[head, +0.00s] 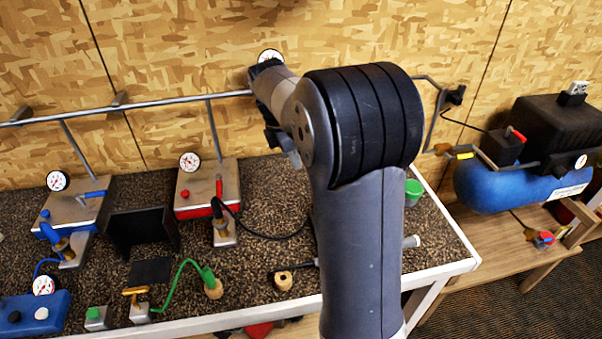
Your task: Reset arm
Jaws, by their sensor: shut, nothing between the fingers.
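My grey arm rises through the middle of the head view, with a black-banded elbow, and reaches away toward the back wall. My gripper (278,140) shows only in part, as a dark and grey piece below the forearm, above the dark speckled bench (270,200). It is shut and holds nothing. Most of it and its fingertips are hidden behind my own arm.
A metal plate with a red base and gauge (207,187) and a similar blue one (75,210) stand on the bench at left. A metal pipe (160,106) runs along the wall. A blue compressor (520,185) stands right on a wooden table. A green cup (413,192) is right of my arm.

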